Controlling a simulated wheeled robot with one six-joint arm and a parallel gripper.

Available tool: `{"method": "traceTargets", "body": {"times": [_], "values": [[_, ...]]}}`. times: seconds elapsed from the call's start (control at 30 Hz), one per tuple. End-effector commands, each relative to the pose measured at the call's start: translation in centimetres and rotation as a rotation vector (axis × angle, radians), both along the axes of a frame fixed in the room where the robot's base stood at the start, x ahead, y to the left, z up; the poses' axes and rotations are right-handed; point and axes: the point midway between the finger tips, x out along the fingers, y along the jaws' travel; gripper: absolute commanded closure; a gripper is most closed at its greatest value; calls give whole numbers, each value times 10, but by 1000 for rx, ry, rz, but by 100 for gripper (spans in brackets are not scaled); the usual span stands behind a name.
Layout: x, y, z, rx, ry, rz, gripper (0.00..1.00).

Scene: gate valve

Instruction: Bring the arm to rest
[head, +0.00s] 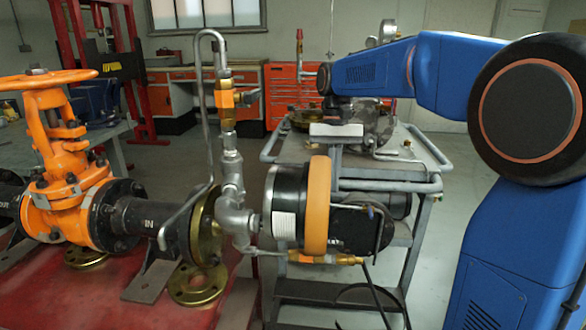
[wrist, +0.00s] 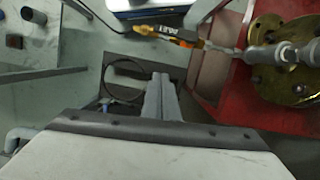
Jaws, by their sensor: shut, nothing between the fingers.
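My gripper (wrist: 160,85) shows in the wrist view with its grey fingers together and nothing between them. The pale body with its dark, bolted edge fills the bottom of that view. In the head view my blue arm comes from the right and reaches left, high above the trolley; the fingertips cannot be made out clearly there. The orange gate valve (head: 72,185) with its orange handwheel (head: 48,79) stands at the left of the head view, well apart from my arm. The fingers appear clear of the pipework in the wrist view.
A red bench top (head: 90,285) carries the valve and pipe. A brass flange (head: 206,228) and grey pipe fittings (head: 234,190) stand at its right end; the flange also shows in the wrist view (wrist: 262,90). A grey trolley (head: 425,160) stands behind. Orange drawers (head: 283,95) line the back.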

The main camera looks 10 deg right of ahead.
Motion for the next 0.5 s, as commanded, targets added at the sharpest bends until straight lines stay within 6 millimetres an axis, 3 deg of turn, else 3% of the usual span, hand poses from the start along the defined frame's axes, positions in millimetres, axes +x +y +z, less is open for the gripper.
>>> {"method": "traceTargets", "body": {"times": [0.17,0.5], "values": [[-20,-5,1,1,-40,11,100],[-97,-23,-11,0,-212,65,100]]}}
